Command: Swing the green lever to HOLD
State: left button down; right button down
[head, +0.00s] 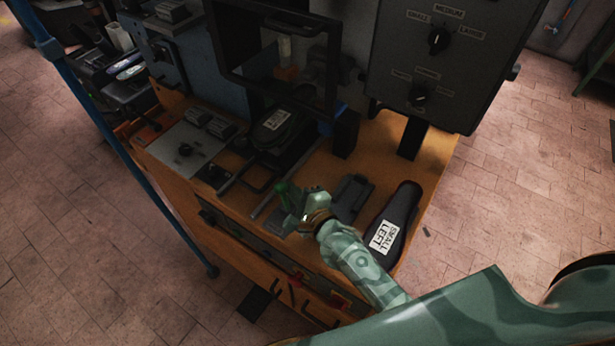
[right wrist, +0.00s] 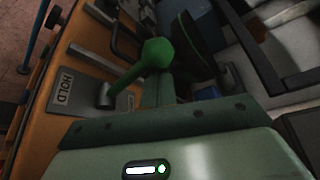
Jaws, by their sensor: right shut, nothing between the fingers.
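The green lever (head: 282,187) stands near the front edge of the wooden bench, beside the press. In the right wrist view its round green knob (right wrist: 158,52) is large, and its rod slopes down left to a grey pivot (right wrist: 106,95). A plate marked HOLD (right wrist: 65,92) lies left of the pivot; the rod leans away from it. My right gripper (head: 290,203) is shut and empty, with its fingers (right wrist: 160,88) right beside the knob. I cannot tell whether they touch it. My left gripper is not in view.
A dark sole marked SMALL LEFT (head: 392,222) lies at the bench's right, and another labelled one (head: 275,122) is in the press. The dark press frame (head: 222,60) and a grey panel with knobs (head: 440,65) rise behind. A blue pole (head: 125,150) stands at the left.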

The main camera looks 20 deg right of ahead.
jog(key=shift+s+a+f+n+t+b, duration=0.25)
jog(key=shift+s+a+n+t+b, duration=0.3)
jog(key=shift+s+a+n, duration=0.3)
jog(key=shift+a, duration=0.2)
jog(key=v, duration=1.6)
jog(key=shift+p, duration=0.35)
